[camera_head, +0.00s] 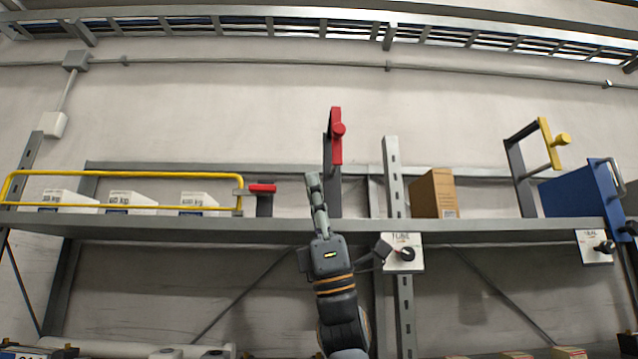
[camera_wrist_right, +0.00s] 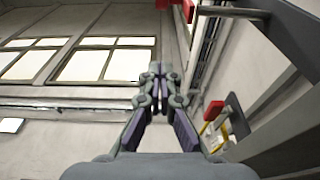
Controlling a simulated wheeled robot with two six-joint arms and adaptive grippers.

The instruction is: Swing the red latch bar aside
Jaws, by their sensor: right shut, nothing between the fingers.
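A red latch bar (camera_head: 336,150) with a round red knob stands upright on a dark post above the shelf, near the middle of the head view. In the right wrist view a red bar (camera_wrist_right: 187,10) shows at the top edge, cut off by the frame. My right gripper (camera_head: 313,178) is shut and empty, pointing up just left of the bar's lower end. Its closed fingertips (camera_wrist_right: 156,72) show in the wrist view, apart from the red bar there. My left gripper is not in view.
A yellow rail (camera_head: 130,173) with a red handle (camera_head: 262,188) fronts white boxes (camera_head: 130,199) at left. Right are a cardboard box (camera_head: 433,194), a yellow bar with knob (camera_head: 548,143) and a blue case (camera_head: 575,192). The shelf edge (camera_head: 480,231) runs behind my arm.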

